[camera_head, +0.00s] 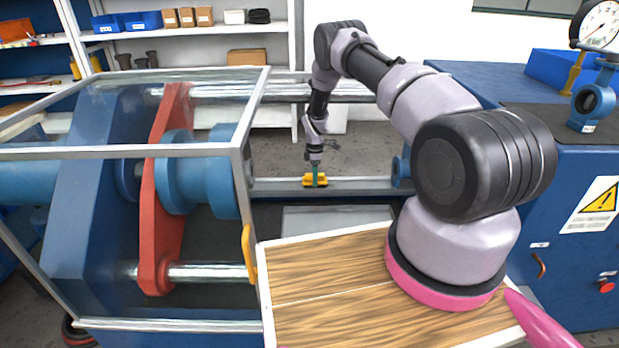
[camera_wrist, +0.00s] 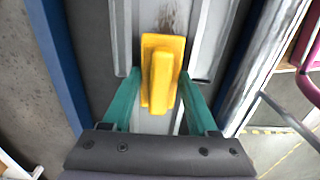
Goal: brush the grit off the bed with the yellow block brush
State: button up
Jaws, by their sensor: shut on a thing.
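The yellow block brush (camera_head: 309,181) is at the grey bed (camera_head: 352,186) in the middle of the head view. In the wrist view the brush (camera_wrist: 161,60) lies over the bed (camera_wrist: 208,40), its raised grip toward the camera. My gripper (camera_head: 315,178) has green fingers, which stand on either side of the brush grip in the wrist view (camera_wrist: 160,105). It is shut on the brush. A dark brown smear of grit (camera_wrist: 172,18) shows on the bed just beyond the brush. Whether the bristles touch the bed is hidden.
A glazed guard frame (camera_head: 245,130) with a red plate (camera_head: 162,190) and blue machine parts stands at left. A blue cabinet (camera_head: 565,240) with a gauge (camera_head: 599,24) stands at right. A wooden top (camera_head: 330,290) is in front, and shelves (camera_head: 190,45) are behind.

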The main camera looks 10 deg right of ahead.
jog(key=shift+s+d, duration=0.3)
jog(key=shift+d, duration=1.3)
jog(key=shift+s+d, duration=0.35)
jog(key=shift+d, duration=1.2)
jog(key=shift+s+d, duration=0.3)
jog(key=shift+d, duration=1.3)
jog(key=shift+w+a, duration=0.5)
jog(key=shift+a, duration=1.95)
jog(key=shift+w+a, duration=0.45)
jog(key=shift+a, duration=2.05)
jog(key=shift+w+a, duration=0.5)
jog(key=shift+a, duration=1.95)
jog(key=shift+s+d, duration=0.5)
jog(key=shift+d, duration=1.95)
jog(key=shift+s+d, duration=0.45)
jog(key=shift+d, duration=2.05)
jog(key=shift+s+d, duration=0.5)
jog(key=shift+d, duration=1.95)
